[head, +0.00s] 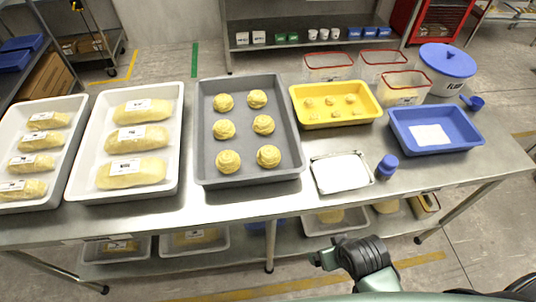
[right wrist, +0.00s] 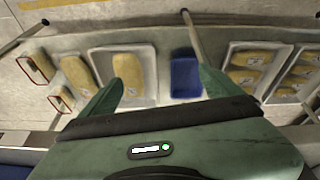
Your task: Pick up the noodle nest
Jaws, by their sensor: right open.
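Several round yellow noodle nests sit in two columns in a grey tray (head: 250,180) on the steel table, among them a near right nest (head: 268,156), a near left nest (head: 228,161) and a far right nest (head: 257,99). All of them lie apart from each other. My right gripper (head: 317,259) is below and in front of the table's front edge, well away from the tray. In the right wrist view its two green fingers (right wrist: 160,78) are spread with nothing between them. My left gripper is not in view.
White trays (head: 75,165) of labelled dough-like loaves stand at the left. A yellow tray (head: 335,122), blue tray (head: 435,148), metal tray (head: 341,173) and blue-capped jar (head: 387,166) stand at the right. A lower shelf holds more trays, including a blue bin (right wrist: 186,75).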

